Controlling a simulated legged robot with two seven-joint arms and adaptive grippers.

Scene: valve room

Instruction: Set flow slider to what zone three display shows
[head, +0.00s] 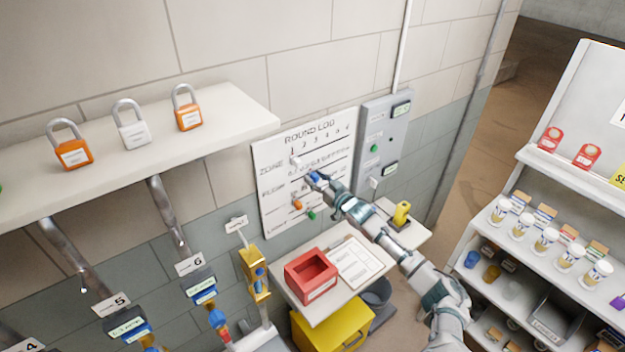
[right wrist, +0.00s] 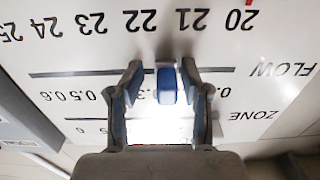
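The round log board (head: 276,168) hangs on the wall, with rows labelled zone, flow and light. A blue knob (right wrist: 166,86) sits by the flow line in the right wrist view, near a partly hidden 0.3 label; its exact setting cannot be read. My right gripper (head: 314,179) is at the board. Its fingers (right wrist: 161,80) stand on either side of the blue knob, with narrow gaps showing. A white knob (head: 296,161) is on the zone row. Displays numbered 5 (head: 128,325) and 6 (head: 203,290) show below the shelf; no zone three display is in view. My left gripper is not in view.
Orange (head: 297,204) and green (head: 311,215) knobs are lower on the board. A grey panel (head: 383,130) is right of it. A red box (head: 312,279) stands on the small shelf below. A padlock shelf (head: 230,112) juts out left; a stocked rack (head: 540,200) stands right.

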